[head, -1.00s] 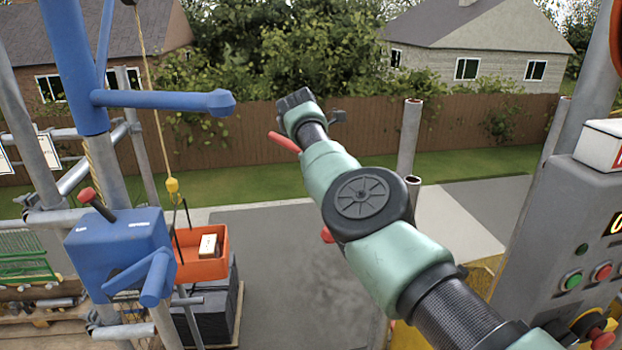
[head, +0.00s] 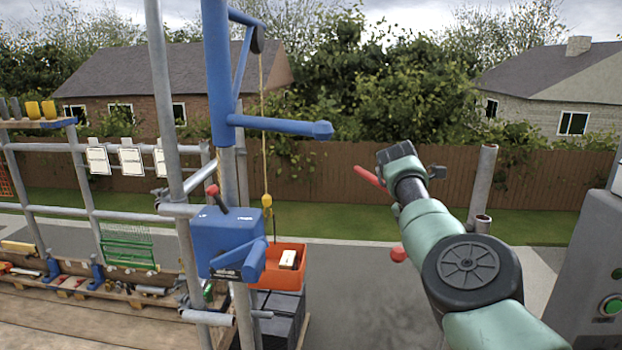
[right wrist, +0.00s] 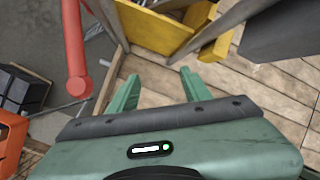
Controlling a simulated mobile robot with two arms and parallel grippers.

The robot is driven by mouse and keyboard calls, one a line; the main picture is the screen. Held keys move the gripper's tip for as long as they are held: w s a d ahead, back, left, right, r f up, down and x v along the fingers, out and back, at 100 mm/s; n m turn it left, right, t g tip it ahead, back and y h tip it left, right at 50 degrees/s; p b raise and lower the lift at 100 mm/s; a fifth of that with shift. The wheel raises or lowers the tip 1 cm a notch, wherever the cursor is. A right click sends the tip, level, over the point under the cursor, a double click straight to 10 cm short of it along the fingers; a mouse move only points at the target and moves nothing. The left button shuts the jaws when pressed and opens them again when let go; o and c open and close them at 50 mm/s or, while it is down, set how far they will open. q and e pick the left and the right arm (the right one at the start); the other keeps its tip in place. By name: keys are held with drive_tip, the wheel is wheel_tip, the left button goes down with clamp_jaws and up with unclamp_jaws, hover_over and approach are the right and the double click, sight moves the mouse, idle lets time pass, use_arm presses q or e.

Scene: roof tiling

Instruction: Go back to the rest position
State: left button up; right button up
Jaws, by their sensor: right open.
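My right arm (head: 470,265) reaches in from the lower right of the head view, over the grey paving. Its gripper fingers cannot be made out there. In the right wrist view my right gripper (right wrist: 160,90) has its two green fingers apart, with nothing between them. It points down over wooden planks (right wrist: 250,105). My left arm and gripper are not in the head view.
A blue hoist (head: 230,240) on a scaffold post stands left of my arm. An orange crate (head: 270,275) with a pale block sits on dark stacked tiles (head: 285,305). A grey control box (head: 590,260) is at the right. A yellow board (right wrist: 150,25) and red bar (right wrist: 75,50) are near the gripper.

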drive_tip(key=d+f+n+t+h, duration=0.4)
drive_tip(key=d+f+n+h, duration=0.5)
drive_tip(key=d+f, duration=0.85)
drive_tip(key=s+a+f+n+t+y, duration=0.2)
drive_tip(key=a+f+n+t, duration=0.15)
drive_tip(key=f+n, duration=0.65)
drive_tip(key=s+a+f+n+t+y, duration=0.1)
drive_tip(key=a+f+n+t+y, duration=0.1)
drive_tip(key=f+n+t, duration=0.55)
drive_tip(key=s+a+f+n+g+y, duration=0.4)
drive_tip(key=s+f+n, duration=0.3)
drive_tip(key=s+f, duration=0.4)
drive_tip(key=s+a+f+n+g+y, duration=0.1)
drive_tip(key=s+a+f+n+y, duration=0.3)
drive_tip(key=s+a+f+n, duration=0.7)
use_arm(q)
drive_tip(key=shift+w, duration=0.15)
use_arm(e)
drive_tip(key=s+f+n+g, duration=0.2)
drive_tip(key=s+f+g, duration=0.1)
drive_tip(key=s, duration=0.9)
drive_tip(key=s+f+n+g+y, duration=0.1)
drive_tip(key=s+f, duration=0.5)
drive_tip(key=s, duration=0.6)
drive_tip(key=s+f+n+g+y, duration=0.1)
drive_tip(key=s+f+n+g, duration=0.3)
drive_tip(key=s, duration=0.8)
drive_tip(key=shift+s+f+g, duration=0.3)
drive_tip(key=shift+f+g, duration=0.2)
drive_tip(key=shift+f, duration=0.25)
